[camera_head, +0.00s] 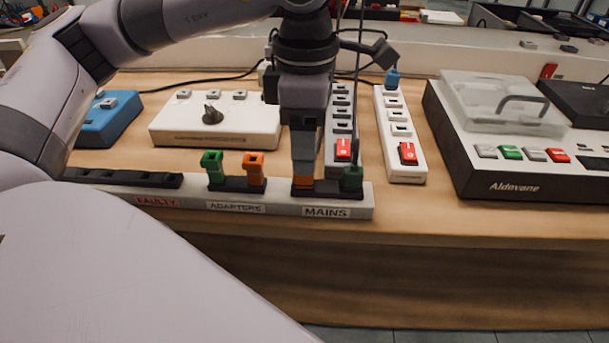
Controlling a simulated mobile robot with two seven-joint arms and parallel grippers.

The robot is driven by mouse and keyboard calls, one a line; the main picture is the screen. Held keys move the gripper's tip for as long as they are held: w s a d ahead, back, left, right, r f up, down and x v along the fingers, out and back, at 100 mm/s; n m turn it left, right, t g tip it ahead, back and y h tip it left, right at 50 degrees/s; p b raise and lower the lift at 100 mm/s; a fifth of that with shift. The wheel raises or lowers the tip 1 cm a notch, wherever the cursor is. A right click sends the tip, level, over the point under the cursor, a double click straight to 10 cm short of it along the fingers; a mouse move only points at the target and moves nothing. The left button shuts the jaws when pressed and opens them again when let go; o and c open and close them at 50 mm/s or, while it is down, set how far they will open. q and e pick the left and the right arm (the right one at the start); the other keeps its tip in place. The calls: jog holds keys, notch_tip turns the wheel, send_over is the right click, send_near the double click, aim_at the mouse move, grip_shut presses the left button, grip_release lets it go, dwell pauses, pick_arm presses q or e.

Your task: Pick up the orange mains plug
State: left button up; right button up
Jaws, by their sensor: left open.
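My left gripper (304,165) points straight down over the MAINS section of the labelled rack (345,200). Its jaws are open and sit around or just in front of the orange mains plug (303,183); I cannot tell if they touch it. Only a low strip of that plug shows below the fingers. A green plug (352,178) stands close to its right in the same section. In the ADAPTERS section stand an orange adapter (254,169) and a green adapter (212,166). My right gripper is not in view.
The FAULTY section (122,178) looks empty. Behind the rack are a white box with a knob (225,125), two white power strips with red switches (402,165), one with a blue plug (392,77), and a blue box (112,118). The Aldevane unit (515,187) fills the right.

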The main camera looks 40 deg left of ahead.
aim_at(303, 179)
pick_arm(q)
notch_tip(303, 179, down, 4)
jog(key=shift+s+a+f, duration=0.1)
jog(key=shift+s+f, duration=0.05)
jog(key=shift+f, duration=0.1)
jog(key=shift+c, duration=0.3)
grip_shut()
jog(key=shift+r, duration=0.15)
